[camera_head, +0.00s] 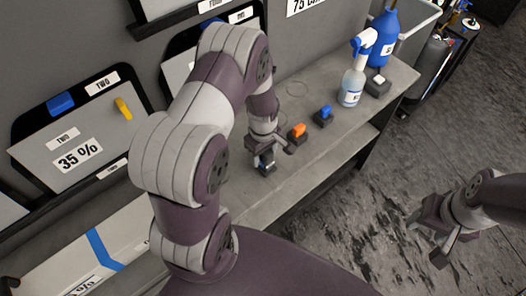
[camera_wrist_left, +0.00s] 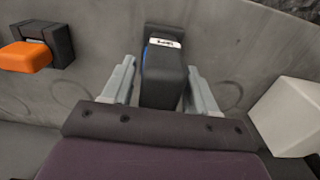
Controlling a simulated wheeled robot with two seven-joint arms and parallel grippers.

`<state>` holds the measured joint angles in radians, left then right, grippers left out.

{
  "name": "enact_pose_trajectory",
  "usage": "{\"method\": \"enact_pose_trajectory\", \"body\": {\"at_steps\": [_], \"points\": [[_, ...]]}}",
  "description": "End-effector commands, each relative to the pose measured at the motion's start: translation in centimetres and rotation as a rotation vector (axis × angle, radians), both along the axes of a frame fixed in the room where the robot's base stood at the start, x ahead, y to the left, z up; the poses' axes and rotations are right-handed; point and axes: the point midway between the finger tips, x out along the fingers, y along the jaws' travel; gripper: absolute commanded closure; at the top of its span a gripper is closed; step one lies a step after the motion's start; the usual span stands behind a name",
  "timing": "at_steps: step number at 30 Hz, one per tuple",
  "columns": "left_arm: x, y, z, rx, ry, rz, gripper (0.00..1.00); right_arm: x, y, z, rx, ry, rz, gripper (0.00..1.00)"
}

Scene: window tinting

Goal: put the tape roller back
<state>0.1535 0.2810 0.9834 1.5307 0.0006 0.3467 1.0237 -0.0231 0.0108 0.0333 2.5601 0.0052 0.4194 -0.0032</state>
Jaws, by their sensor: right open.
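A dark block with a pale label and a blue edge (camera_wrist_left: 163,85) stands on the bench between the fingers of my left gripper (camera_wrist_left: 160,72) in the left wrist view. I cannot tell how much of it is the tape roller and how much is its holder. The fingers straddle it with a visible gap on the left; the gripper looks open. In the head view my left gripper (camera_head: 265,162) is low over the bench, hiding most of the block. My right gripper (camera_head: 445,232) is open and empty over the floor at the right.
An orange tool (camera_head: 298,130) and a blue tool (camera_head: 325,112) sit in dark holders along the grey bench (camera_head: 235,202). A spray bottle (camera_head: 352,82) and a blue bottle (camera_head: 383,38) stand at its far end. A panel marked 35 % (camera_head: 75,153) leans left.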

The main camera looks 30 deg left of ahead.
Motion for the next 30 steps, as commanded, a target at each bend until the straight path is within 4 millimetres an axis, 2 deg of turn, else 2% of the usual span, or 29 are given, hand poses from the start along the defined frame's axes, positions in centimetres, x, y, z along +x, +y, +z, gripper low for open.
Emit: {"method": "enact_pose_trajectory", "body": {"at_steps": [8,11,14,21,26,28,30], "points": [[0.0,0.0,0.1,0.0,0.0,0.0,0.34,0.0,0.0,0.1,0.0,0.0,0.0,0.45],[0.1,0.0,0.8,0.0,-0.002,0.0,0.34,0.0,0.0,0.2,0.0,0.0,0.0,0.45],[0.1,0.0,2.7,0.001,-0.006,0.0,0.34,0.0,0.0,-0.2,0.0,0.0,0.0,0.45],[0.2,0.0,9.0,0.001,-0.006,0.0,0.34,0.0,0.0,-1.0,0.0,0.0,0.0,0.45],[0.1,0.0,11.7,0.001,-0.003,0.0,0.34,0.0,0.0,-1.3,0.0,0.0,0.0,0.45],[-0.2,-0.3,12.5,0.001,-0.006,-0.047,0.34,0.0,0.0,-1.3,0.0,0.0,0.0,0.45],[-1.2,-1.3,13.7,0.004,-0.02,-0.212,0.34,0.0,0.0,-1.3,0.0,0.0,0.0,0.45]]}}
